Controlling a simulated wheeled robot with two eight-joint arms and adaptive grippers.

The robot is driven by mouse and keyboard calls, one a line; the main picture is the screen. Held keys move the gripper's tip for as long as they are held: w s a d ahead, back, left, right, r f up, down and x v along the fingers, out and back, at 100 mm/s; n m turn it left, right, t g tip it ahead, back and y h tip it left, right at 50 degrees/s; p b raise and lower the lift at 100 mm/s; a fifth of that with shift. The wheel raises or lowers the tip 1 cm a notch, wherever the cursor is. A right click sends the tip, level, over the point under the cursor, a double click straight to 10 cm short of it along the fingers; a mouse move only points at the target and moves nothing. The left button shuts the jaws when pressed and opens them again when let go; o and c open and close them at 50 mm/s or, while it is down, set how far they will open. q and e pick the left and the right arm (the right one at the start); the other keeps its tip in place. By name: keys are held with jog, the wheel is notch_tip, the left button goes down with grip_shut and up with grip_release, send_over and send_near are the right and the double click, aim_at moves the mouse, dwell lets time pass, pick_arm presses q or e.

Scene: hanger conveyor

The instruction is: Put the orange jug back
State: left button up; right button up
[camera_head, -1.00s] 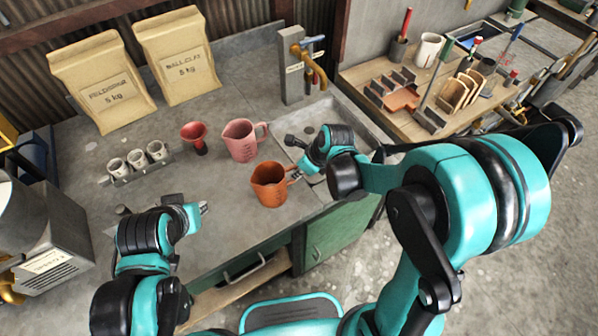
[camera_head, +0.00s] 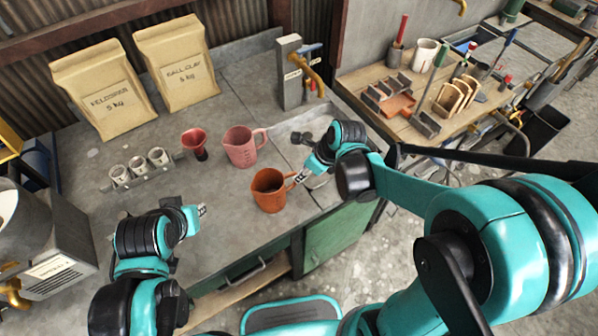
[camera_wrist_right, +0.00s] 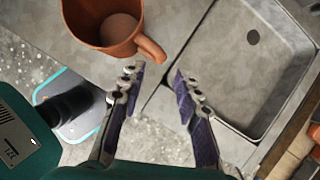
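The orange jug (camera_head: 268,193) stands upright on the grey counter near its front edge, its handle turned right toward my right gripper (camera_head: 299,177). In the right wrist view the jug (camera_wrist_right: 103,25) is at the top, and its handle reaches down to just beyond the fingertips. My right gripper (camera_wrist_right: 158,73) is open there, with nothing between its fingers. My left gripper (camera_head: 201,210) hangs over the counter to the left of the jug, apart from it; its fingers are too small to read.
A pink jug (camera_head: 240,148) and a red funnel (camera_head: 195,143) stand behind the orange jug. Several small cups in a rack (camera_head: 142,175) stand at left. A sink (camera_wrist_right: 240,60) lies right of the orange jug. Two paper bags (camera_head: 178,65) stand at the back.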

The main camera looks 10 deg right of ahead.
jog(key=s+d+r+n+t+h, duration=0.1)
jog(key=s+d+r+n, duration=0.1)
jog(key=n, duration=0.7)
jog(key=s+d+r+n+t+h+p, duration=0.1)
jog(key=s+d+r+n, duration=0.2)
jog(key=n, duration=0.6)
jog(key=s+d+r+n+t+h, duration=0.1)
jog(key=s+d+r+n, duration=0.1)
jog(key=s+r+n, duration=0.4)
jog(key=s+n, duration=0.1)
jog(key=n, duration=0.2)
jog(key=shift+s+d, duration=0.15)
jog(key=shift+d, duration=0.1)
jog(key=shift+f, duration=0.2)
notch_tip(320, 180, down, 5)
jog(key=b, duration=0.5)
jog(key=shift+f, duration=0.15)
jog(key=shift+a, duration=0.1)
